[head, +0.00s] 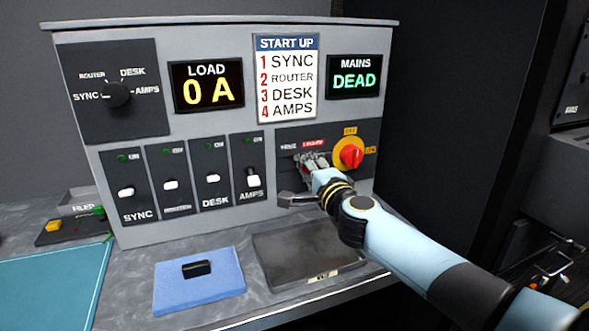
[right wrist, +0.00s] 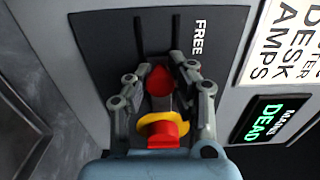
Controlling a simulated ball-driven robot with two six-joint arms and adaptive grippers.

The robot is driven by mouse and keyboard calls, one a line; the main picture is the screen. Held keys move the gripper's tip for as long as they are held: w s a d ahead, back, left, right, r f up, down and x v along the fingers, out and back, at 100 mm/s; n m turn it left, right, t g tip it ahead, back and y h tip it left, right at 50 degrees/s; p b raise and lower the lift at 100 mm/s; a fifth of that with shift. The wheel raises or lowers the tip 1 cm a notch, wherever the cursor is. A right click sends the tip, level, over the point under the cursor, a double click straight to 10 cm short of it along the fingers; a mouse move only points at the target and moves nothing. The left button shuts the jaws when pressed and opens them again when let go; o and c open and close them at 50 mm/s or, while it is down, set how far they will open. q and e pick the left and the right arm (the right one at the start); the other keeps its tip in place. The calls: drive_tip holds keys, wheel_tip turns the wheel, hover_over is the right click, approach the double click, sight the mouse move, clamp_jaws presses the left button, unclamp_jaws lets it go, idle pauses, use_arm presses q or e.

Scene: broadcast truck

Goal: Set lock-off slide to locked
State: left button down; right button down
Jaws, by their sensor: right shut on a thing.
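The lock-off slide's red handle (right wrist: 160,82) sits between the fingertips of my right gripper (right wrist: 163,70) in the right wrist view. The fingers are shut on it from both sides. A narrow dark slot runs beyond the handle toward the end with the white FREE label (right wrist: 198,38). The handle stands away from that end. In the head view my right gripper (head: 311,163) is at the dark panel under the START UP card, and its fingers mostly hide the slide. A red label (head: 313,143) shows just above the fingers. My left gripper is not in view.
A red rotary switch on a yellow plate (head: 349,153) is close to the right of my right gripper. Several breaker switches (head: 212,179) stand to the left. A grey tray (head: 280,262) and a blue mat (head: 170,294) lie on the counter below.

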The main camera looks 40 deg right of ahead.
drive_tip(key=shift+s+d+f, duration=0.1)
drive_tip(key=shift+s+d, duration=0.1)
drive_tip(key=shift+d, duration=0.55)
drive_tip(key=c, duration=1.1)
unclamp_jaws()
drive_tip(key=shift+s+d, duration=0.2)
drive_tip(key=shift+o, duration=0.2)
drive_tip(key=v, duration=1.2)
